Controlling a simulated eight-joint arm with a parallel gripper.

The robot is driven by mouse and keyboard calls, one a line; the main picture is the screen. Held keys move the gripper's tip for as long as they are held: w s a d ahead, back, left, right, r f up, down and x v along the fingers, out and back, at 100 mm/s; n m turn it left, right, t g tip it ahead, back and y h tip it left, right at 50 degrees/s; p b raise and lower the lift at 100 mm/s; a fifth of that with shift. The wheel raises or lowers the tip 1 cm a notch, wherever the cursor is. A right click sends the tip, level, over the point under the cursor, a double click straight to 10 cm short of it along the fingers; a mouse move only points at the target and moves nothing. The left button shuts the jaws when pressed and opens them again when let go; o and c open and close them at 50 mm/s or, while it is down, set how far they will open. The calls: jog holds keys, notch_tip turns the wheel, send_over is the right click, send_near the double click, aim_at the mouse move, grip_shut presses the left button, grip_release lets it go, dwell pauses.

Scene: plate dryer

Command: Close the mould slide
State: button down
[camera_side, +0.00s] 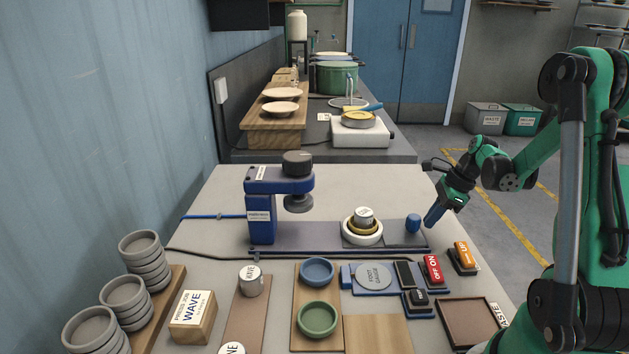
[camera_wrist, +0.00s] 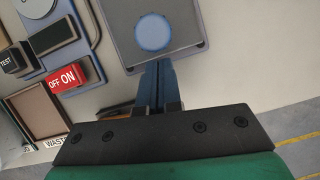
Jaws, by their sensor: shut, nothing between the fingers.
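The mould slide (camera_side: 385,239) is a grey plate on the dark blue rail of the press, pulled out to the right of the press head (camera_side: 298,201). It carries a white ring mould (camera_side: 362,238) with a small labelled piece in it. A blue knob (camera_side: 412,223) stands on its right end; it shows as a round blue disc (camera_wrist: 153,32) in the wrist view. My gripper (camera_side: 430,221) is shut and empty, tilted down just right of the knob. In the wrist view its fingers (camera_wrist: 155,72) point at the knob, with a small gap between them.
The blue press (camera_side: 262,215) stands at the rail's left end. In front are the red OFF/ON switch (camera_side: 433,270), an orange switch (camera_side: 464,258), a panel with a round grey pad (camera_side: 373,276) and bowls. The table right of the rail is clear.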

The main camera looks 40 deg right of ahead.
aim_at(366, 214)
jog(key=shift+w+a, duration=0.1)
jog(key=w+a, duration=0.9)
jog(key=shift+w+a, duration=0.35)
